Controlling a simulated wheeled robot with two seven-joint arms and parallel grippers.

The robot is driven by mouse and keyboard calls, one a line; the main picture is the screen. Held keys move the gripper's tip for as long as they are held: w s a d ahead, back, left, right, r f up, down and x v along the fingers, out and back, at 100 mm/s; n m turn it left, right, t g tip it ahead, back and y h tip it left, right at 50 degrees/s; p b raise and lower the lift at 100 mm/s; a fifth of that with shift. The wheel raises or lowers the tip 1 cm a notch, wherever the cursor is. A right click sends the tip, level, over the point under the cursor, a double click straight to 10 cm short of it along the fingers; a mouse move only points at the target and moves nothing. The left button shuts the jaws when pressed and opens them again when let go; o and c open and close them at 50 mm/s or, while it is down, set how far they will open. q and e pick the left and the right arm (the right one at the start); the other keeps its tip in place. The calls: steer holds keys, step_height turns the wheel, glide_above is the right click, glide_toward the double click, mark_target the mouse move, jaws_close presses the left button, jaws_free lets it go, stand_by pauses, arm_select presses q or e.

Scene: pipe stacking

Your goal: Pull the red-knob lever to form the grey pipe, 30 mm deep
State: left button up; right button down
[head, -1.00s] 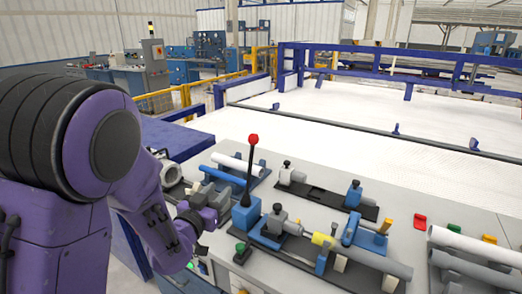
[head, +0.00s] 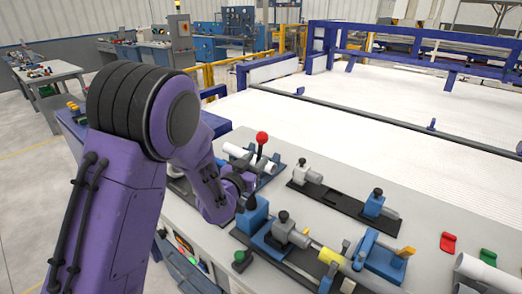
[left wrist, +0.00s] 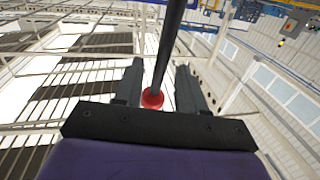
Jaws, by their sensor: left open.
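The lever's red knob (head: 262,138) tops a dark rod that stands nearly upright from a blue base (head: 252,214) on the bench. My left gripper (head: 246,182) is beside the rod, below the knob. In the left wrist view, the open left gripper (left wrist: 160,88) has the dark rod (left wrist: 172,45) and red knob (left wrist: 152,99) between its two fingers, with gaps at the sides. The grey pipe (head: 312,244) runs from a grey clamp (head: 290,232) through a yellow collar (head: 330,256); its far end is hidden or out of frame. My right gripper is not in view.
A white pipe (head: 238,152) lies in a holder behind the lever. A black fixture (head: 340,196) stands beyond the clamp. A blue clamp (head: 385,258) is to the right.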

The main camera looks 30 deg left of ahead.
arm_select(q)
steer(key=w, duration=0.4)
steer(key=shift+w+a+f+p, duration=0.1)
steer(key=shift+a+f+p, duration=0.05)
steer(key=shift+p, duration=0.25)
steer(key=shift+a, duration=0.1)
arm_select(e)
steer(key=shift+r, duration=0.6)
